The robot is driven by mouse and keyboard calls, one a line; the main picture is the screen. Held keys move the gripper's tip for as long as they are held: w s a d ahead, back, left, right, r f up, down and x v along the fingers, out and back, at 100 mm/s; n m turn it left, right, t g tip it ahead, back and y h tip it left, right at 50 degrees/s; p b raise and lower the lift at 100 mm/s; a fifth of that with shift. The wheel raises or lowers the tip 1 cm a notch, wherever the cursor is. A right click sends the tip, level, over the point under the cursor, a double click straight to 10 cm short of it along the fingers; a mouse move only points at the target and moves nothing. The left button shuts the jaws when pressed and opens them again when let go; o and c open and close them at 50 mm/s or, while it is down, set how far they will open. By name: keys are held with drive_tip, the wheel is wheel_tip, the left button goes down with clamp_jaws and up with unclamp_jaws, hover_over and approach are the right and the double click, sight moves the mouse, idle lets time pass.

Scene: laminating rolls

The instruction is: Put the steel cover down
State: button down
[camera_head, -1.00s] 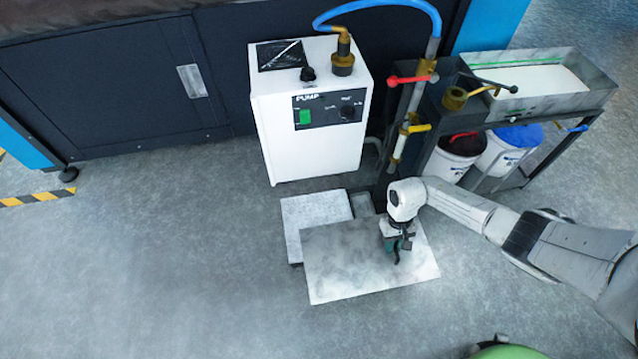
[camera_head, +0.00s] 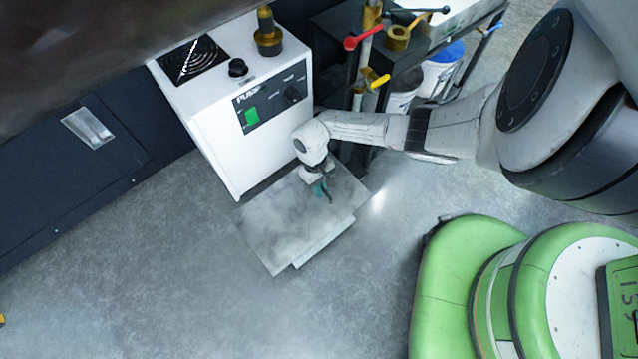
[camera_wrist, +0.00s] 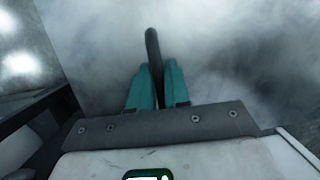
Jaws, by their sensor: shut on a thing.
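The steel cover (camera_head: 280,225) is a flat, mottled grey plate in front of the white pump box. A dark curved handle stands up from it and also shows in the wrist view (camera_wrist: 153,55). My gripper (camera_head: 320,188) is over the cover's right part, with its teal fingers (camera_wrist: 156,88) shut on the handle. A paler flat surface (camera_head: 325,243) shows beyond the cover's front right edge. I cannot tell whether the cover touches what is below it. Whatever lies under the cover is hidden.
The white pump box (camera_head: 235,105) stands close behind the cover. A dark bench with valves, including a red lever (camera_head: 362,38), and buckets (camera_head: 440,70) beneath it is at the back right. My green base is at the lower right. The floor at the front left is clear.

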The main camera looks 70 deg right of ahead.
drive_tip(key=shift+f+b, duration=2.25)
drive_tip(key=shift+b, duration=0.05)
drive_tip(key=shift+f, duration=0.35)
drive_tip(key=c, duration=1)
unclamp_jaws()
drive_tip(key=shift+r, duration=0.1)
